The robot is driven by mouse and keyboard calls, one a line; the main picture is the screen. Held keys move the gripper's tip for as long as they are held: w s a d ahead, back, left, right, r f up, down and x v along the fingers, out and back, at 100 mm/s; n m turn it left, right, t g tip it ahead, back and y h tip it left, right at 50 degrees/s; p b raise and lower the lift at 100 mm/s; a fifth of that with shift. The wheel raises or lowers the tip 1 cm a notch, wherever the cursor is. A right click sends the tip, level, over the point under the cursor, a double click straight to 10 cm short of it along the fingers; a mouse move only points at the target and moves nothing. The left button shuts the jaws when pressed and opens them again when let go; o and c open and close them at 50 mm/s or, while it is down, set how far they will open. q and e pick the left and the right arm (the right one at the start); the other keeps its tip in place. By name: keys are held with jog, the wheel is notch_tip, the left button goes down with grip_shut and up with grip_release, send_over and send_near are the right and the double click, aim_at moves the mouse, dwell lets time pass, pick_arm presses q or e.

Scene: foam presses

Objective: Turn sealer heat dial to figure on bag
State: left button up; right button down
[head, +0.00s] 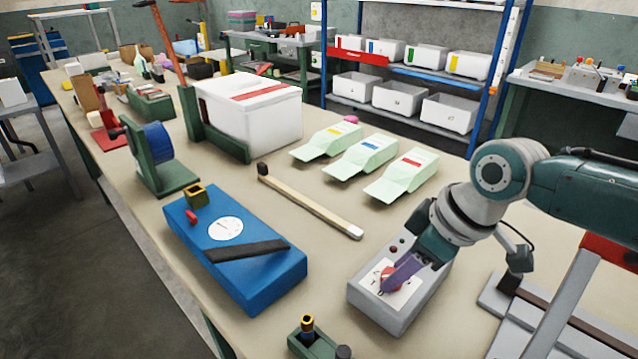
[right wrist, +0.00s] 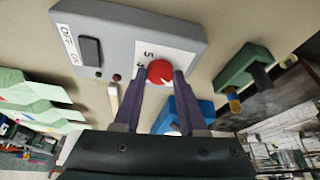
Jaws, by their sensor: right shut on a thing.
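The grey control box (head: 358,292) with a red dial (head: 387,272) on a white numbered plate sits at the front right of the bench. My right gripper (head: 396,280) has its purple fingers on the dial. The right wrist view shows the dial (right wrist: 160,72) between the two fingertips, with a figure 5 on the plate (right wrist: 148,54) beside it; its pointer setting is too small to read. My left gripper is out of view.
A blue case (head: 275,285) with a round gauge stands left of the box. A wooden stick (head: 310,202) lies between the case and the bags. A white lidded box (head: 255,120) stands behind. A grey bar device (head: 530,325) is at the right.

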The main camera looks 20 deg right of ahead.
jog(key=m+p, duration=0.2)
jog(key=m, duration=0.1)
jog(key=shift+a+r+t+h+p, duration=0.2)
jog(key=shift+r+t+h+p, duration=0.1)
jog(key=shift+h, duration=0.1)
jog(key=m+h+p, duration=0.1)
jog(key=m+p, duration=0.1)
jog(key=shift+a+f+m, duration=0.1)
jog(key=shift+a+m, duration=0.05)
jog(key=shift+m, duration=0.15)
jog(key=shift+a+f+m+h+p, duration=0.1)
jog(key=shift+m+h+p, duration=0.35)
jog(key=shift+m, duration=0.75)
jog(key=shift+f+m+h, duration=0.1)
jog(key=shift+m+h, duration=0.45)
jog(key=shift+m, duration=0.65)
jog(key=shift+c, duration=2.3)
grip_release()
